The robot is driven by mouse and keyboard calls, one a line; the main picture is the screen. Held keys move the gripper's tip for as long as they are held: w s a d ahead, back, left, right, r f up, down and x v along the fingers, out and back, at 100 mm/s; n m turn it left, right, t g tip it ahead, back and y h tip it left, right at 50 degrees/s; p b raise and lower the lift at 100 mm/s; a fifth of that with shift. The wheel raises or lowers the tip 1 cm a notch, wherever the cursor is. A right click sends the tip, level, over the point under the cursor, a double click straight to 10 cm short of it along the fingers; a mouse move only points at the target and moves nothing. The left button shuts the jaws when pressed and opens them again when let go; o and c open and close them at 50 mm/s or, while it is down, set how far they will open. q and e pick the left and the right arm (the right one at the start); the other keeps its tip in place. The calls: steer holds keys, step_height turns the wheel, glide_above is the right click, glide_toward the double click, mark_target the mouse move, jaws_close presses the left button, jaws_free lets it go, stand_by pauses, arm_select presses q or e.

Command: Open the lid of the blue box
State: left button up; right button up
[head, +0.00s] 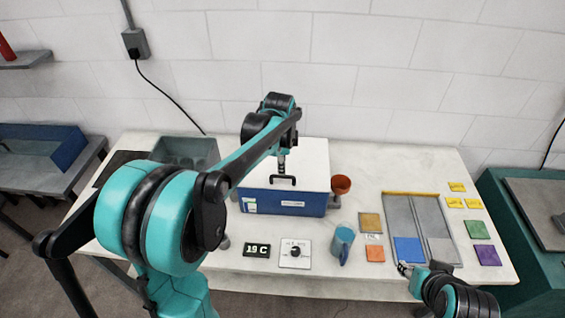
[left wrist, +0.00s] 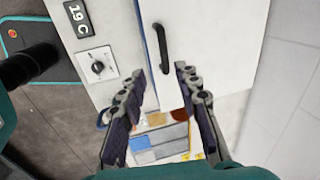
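The blue box (head: 290,206) stands on the white table, with its white lid (head: 312,160) down on it. A black bar handle (head: 283,180) is on the lid near its front edge; it also shows in the left wrist view (left wrist: 161,48). My left gripper (head: 282,168) is just above the handle. In the left wrist view my left gripper (left wrist: 161,72) has its fingers apart with nothing between the pads; the handle appears just beyond the fingertips. My right gripper (head: 405,268) is at the table's front right; its opening is unclear.
A grey tray (head: 400,210) lies right; a grey bin (head: 185,152) stands behind left.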

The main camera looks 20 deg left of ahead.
mark_target(283, 176)
arm_select(q)
steer(key=shift+m, duration=0.3)
steer(key=x, duration=0.2)
steer(key=b+x, duration=0.1)
steer(key=x, duration=0.5)
steer(key=shift+w+a, duration=0.15)
steer(key=shift+w, duration=0.15)
jaws_close()
